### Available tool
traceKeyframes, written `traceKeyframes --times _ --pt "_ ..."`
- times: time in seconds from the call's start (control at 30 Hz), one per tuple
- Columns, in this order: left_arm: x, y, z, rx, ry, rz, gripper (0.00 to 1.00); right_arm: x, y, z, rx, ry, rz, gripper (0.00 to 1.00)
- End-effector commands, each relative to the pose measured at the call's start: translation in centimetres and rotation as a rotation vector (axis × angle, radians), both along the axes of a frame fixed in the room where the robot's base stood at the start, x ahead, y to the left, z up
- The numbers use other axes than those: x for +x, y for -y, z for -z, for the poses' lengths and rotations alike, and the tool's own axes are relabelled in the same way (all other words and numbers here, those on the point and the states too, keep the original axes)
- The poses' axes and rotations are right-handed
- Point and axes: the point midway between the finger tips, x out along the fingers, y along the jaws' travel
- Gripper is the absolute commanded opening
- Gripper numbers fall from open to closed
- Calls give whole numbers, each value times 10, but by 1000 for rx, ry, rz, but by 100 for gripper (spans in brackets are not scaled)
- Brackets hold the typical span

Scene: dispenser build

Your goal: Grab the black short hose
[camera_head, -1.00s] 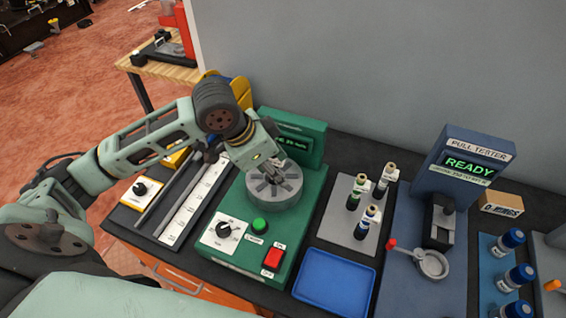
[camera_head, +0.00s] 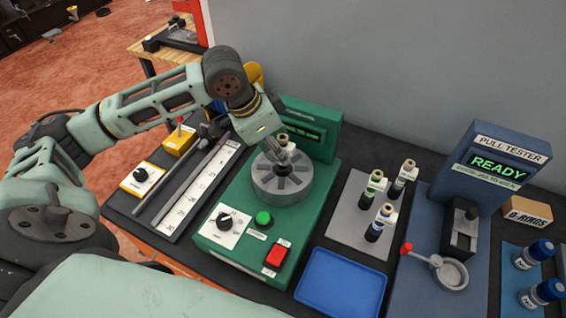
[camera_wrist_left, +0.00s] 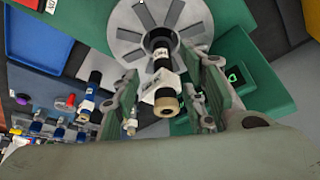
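A short black hose (camera_wrist_left: 161,62) with a white label and a tan end stands in the central hole of the grey slotted die (camera_wrist_left: 125,22) of the green machine. In the head view, the tan top of the hose (camera_head: 283,139) shows beside my left gripper (camera_head: 277,150), which is above the die. In the left wrist view, the two green-padded fingers of my left gripper (camera_wrist_left: 167,84) are apart, one on each side of the hose. I see no clear contact between the fingers and the hose. My right gripper is not in view.
Several labelled fittings stand on a grey plate (camera_head: 346,222) right of the green machine (camera_head: 322,185). A blue tray (camera_head: 341,283) lies in front. The blue pull tester (camera_head: 492,165) stands further right. A white ruler strip (camera_head: 204,188) lies to the left.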

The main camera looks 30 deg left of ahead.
Motion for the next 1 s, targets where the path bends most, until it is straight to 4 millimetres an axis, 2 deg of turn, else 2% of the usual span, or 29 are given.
traceKeyframes --times 0.1,0.23,0.53,1.0 --pt "5 6 18 -1 -5 2 40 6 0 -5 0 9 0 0" --pt "10 9 32 0 -3 0 40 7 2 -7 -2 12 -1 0" --pt "11 10 37 0 0 1 39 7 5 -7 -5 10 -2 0" --pt "11 10 37 0 0 1 0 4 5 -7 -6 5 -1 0"
